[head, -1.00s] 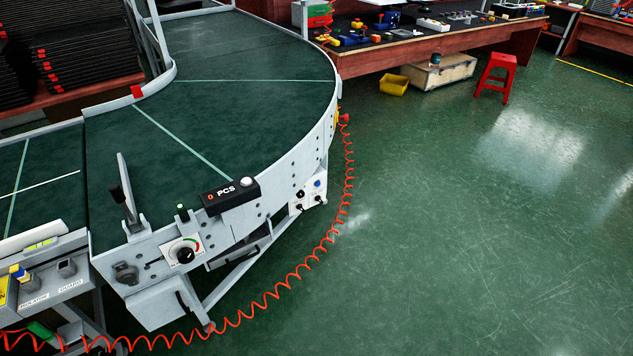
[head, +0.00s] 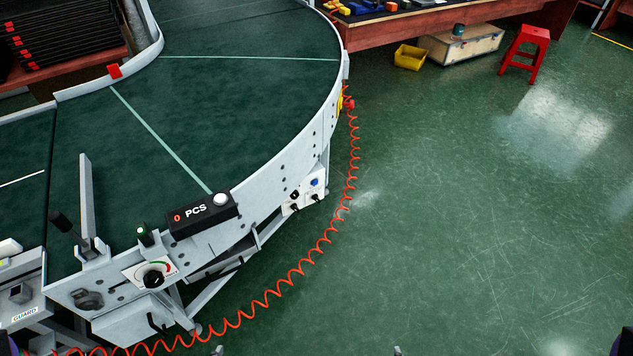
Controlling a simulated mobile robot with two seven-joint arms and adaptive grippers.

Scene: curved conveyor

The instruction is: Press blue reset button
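The blue button (head: 315,182) is a small round knob on a white control box (head: 305,194) fixed to the outer side of the curved conveyor (head: 262,190). Black knobs sit beside and below it on the same box. At the bottom edge of the head view, a small grey tip, apparently of my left gripper (head: 218,350), just shows. Another, apparently of my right gripper (head: 397,350), shows further right. Both are far below the button and apart from it. The rest of each gripper is out of frame, so their opening is hidden.
A counter box marked PCS (head: 203,214) with a white button and a dial panel (head: 150,273) stand on the conveyor's near side. A red coiled hose (head: 328,238) hangs along the curve to the floor. Green floor (head: 450,230) is clear at right. A red stool (head: 526,52) stands far back.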

